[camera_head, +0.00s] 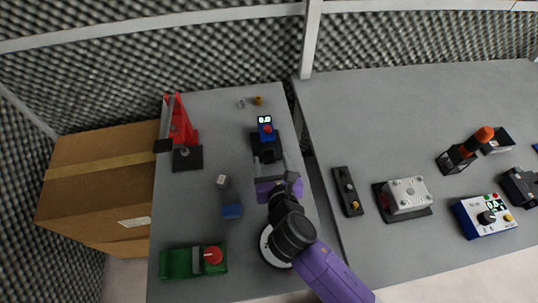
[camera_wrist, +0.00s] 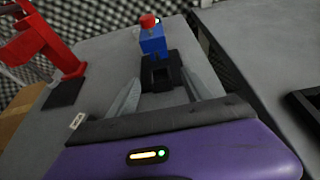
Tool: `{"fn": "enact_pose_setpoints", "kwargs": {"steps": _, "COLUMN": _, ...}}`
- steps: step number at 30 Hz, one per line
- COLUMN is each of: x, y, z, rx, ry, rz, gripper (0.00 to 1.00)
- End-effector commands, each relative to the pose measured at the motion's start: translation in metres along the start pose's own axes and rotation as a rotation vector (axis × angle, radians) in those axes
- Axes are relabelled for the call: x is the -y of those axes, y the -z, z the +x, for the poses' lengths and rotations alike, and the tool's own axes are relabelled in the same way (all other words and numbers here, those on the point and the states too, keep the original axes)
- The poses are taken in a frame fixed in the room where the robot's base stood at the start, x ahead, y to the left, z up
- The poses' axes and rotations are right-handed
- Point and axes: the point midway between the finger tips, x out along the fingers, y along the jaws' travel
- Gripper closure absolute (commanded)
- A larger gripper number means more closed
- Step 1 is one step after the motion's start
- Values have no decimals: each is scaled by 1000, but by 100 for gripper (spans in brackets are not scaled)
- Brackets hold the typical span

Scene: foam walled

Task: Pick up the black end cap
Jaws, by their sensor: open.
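No part can be named with certainty as the black end cap. A black block with a square recess (camera_wrist: 160,72) lies straight ahead of my gripper in the wrist view, in front of a blue box with a red knob (camera_wrist: 151,38). In the head view the black block (camera_head: 267,149) sits near the middle of the left table, below the blue box (camera_head: 266,130). My gripper (camera_head: 268,163) is open, its two grey fingers spread on either side of the block's near end. I cannot tell whether they touch it. Nothing shows held in the jaws.
A red press on a black base (camera_head: 188,158) stands at left. A small blue block (camera_head: 232,211) and a green box with a red knob (camera_head: 194,261) lie nearer. Yellow and grey bits (camera_head: 258,100) lie behind. A cardboard box (camera_head: 95,185) adjoins; the right table (camera_head: 400,120) holds devices.

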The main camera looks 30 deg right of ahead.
Motion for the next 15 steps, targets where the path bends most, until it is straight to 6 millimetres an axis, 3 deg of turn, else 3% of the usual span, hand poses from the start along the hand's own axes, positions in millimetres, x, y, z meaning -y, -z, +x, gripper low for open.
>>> {"fn": "enact_pose_setpoints", "kwargs": {"steps": 7, "x": 0, "y": 0, "z": 35, "rx": -1, "ry": 1, "rz": 1, "gripper": 42}}
{"fn": "enact_pose_setpoints", "kwargs": {"steps": 15, "x": 0, "y": 0, "z": 42, "rx": 0, "ry": -2, "rz": 1, "gripper": 42}}
